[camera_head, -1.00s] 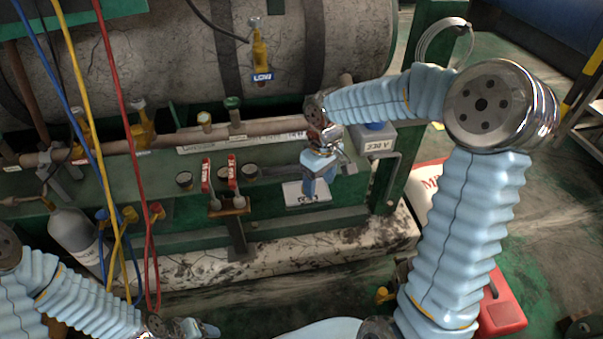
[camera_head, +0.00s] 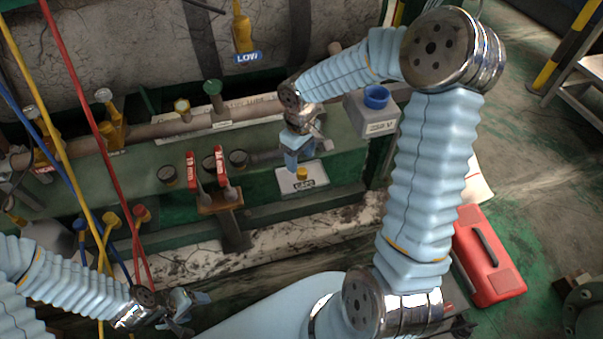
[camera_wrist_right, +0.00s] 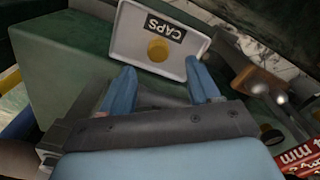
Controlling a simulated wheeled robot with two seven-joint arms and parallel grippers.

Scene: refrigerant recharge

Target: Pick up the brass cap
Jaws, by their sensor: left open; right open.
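A small brass cap (camera_head: 302,173) sits in a white tray (camera_head: 289,186) labelled CAPS on the green bench. In the right wrist view the round cap (camera_wrist_right: 158,50) lies in the tray (camera_wrist_right: 132,42) beside the label, ahead of the fingertips. My right gripper (camera_head: 298,164) is open and empty, just behind and above the tray in the head view. It also shows in the right wrist view (camera_wrist_right: 161,80), with the cap roughly between the lines of its blue fingers but apart from them. My left gripper (camera_head: 190,306) is open and empty at the lower left, away from the bench.
A grey box with a blue top (camera_head: 374,114) stands right of my right gripper. Two red-handled valves (camera_head: 208,175) stand left of the tray. Blue, yellow and red hoses hang at the left. A red case (camera_head: 489,255) lies on the floor.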

